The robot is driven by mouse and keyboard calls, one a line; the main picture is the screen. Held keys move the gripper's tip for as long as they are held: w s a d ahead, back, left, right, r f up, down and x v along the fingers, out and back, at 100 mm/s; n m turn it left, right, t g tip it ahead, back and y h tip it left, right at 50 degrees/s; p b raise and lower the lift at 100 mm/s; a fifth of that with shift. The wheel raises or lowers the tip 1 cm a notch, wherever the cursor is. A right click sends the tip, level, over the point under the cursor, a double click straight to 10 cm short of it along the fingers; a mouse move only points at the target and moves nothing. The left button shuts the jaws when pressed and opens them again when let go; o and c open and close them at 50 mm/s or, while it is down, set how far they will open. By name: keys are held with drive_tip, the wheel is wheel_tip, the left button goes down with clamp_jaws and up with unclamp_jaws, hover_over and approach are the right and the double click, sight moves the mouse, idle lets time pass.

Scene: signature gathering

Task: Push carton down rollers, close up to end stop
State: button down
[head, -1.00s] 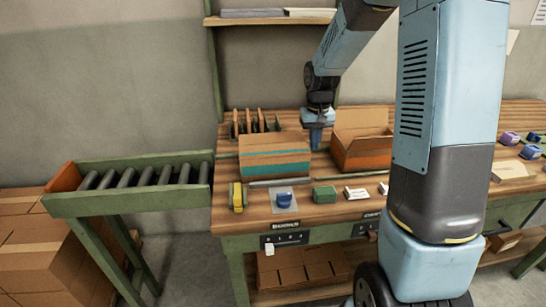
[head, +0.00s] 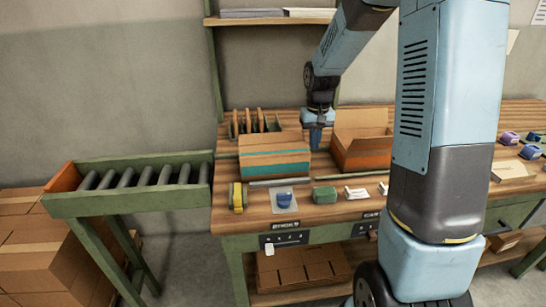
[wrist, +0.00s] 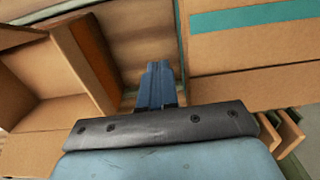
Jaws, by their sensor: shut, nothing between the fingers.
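The closed carton (head: 274,165) with a teal stripe stands on the workbench, right of the rollers (head: 145,177) and apart from them. The orange end stop (head: 63,178) is at the far left end of the roller conveyor. My gripper (head: 316,136) is shut and empty, pointing down between the closed carton and an open carton (head: 361,138). In the wrist view, my gripper (wrist: 156,80) shows with the closed carton (wrist: 255,50) on its right and the open carton (wrist: 60,70) on its left. Whether the fingers touch the closed carton is unclear.
A divider rack (head: 256,122) stands behind the closed carton. A yellow tape dispenser (head: 237,197), a blue item (head: 284,199) and a green box (head: 325,195) lie along the front of the workbench. The rollers carry nothing.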

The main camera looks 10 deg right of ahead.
sight(251, 154)
drive_tip(key=shift+f, duration=0.2)
drive_tip(key=shift+f, duration=1.55)
drive_tip(key=shift+a, duration=10.05)
drive_tip(key=a, duration=2)
drive_tip(key=shift+a, duration=0.1)
